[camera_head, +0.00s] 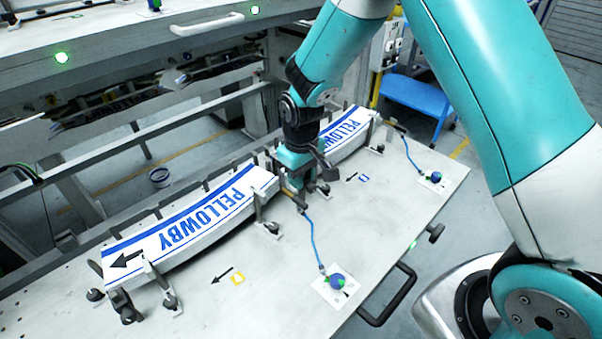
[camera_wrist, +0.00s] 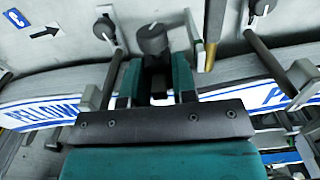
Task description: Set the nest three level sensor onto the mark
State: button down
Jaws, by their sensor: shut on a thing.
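My gripper (camera_head: 302,178) points down at the gap between two label stacks. In the wrist view its teal jaws (camera_wrist: 157,82) are shut on a dark part topped by a round knob. This seems to be the level sensor's bracket (camera_wrist: 152,42); a brass barrel (camera_wrist: 211,52) stands just right of it. In the head view the brass barrel (camera_head: 291,197) shows beside the jaws, with a blue cable running down from it. The gripper hides most of the held part. No mark for the sensor can be told for sure; a small blue tag (camera_head: 363,179) with a black arrow lies to the right.
PELLOWBY label stacks lie left (camera_head: 190,222) and right (camera_head: 345,136) of my gripper, edged by posts and knobbed clamps (camera_head: 168,299). Blue-capped sockets (camera_head: 336,281) (camera_head: 437,177) sit on white plates. The table's front surface (camera_head: 270,300) is mostly clear.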

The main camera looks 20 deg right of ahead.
jog(key=c, duration=1.2)
grip_release()
jog(key=shift+r, duration=0.1)
notch_tip(320, 180, up, 17)
jog(key=shift+r, duration=0.2)
jog(key=s+a+r+n+y, duration=0.1)
jog(key=s+a+r+y, duration=0.1)
jog(key=s, duration=1)
jog(key=s+a+r+n+y, duration=0.1)
jog(key=s+a+r+y, duration=0.1)
jog(key=s, duration=1.1)
jog(key=shift+a+r, duration=0.35)
